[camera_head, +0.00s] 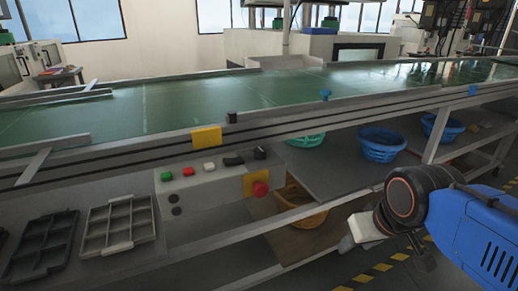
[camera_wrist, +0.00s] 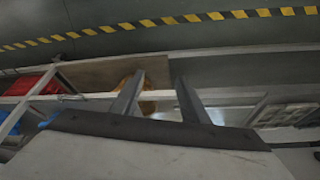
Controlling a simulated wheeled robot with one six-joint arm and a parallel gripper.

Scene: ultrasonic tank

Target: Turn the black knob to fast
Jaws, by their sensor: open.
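A grey control box (camera_head: 214,190) is mounted at the front of the conveyor. On its top are a green, a red and a white button, then a black knob (camera_head: 233,160) and another black control (camera_head: 259,153) to its right. Their markings are too small to read, so I cannot tell the setting. My gripper is open and empty, right of the box and apart from it. In the wrist view its two fingers (camera_wrist: 159,78) stand spread. The knob does not show there.
A red emergency stop (camera_head: 260,188) on a yellow plate sticks out at the box's right. An orange basket (camera_head: 300,206) is on the lower shelf, and blue baskets (camera_head: 381,144) are farther right. Two compartment trays (camera_head: 118,224) lie left of the box. Striped tape marks the floor.

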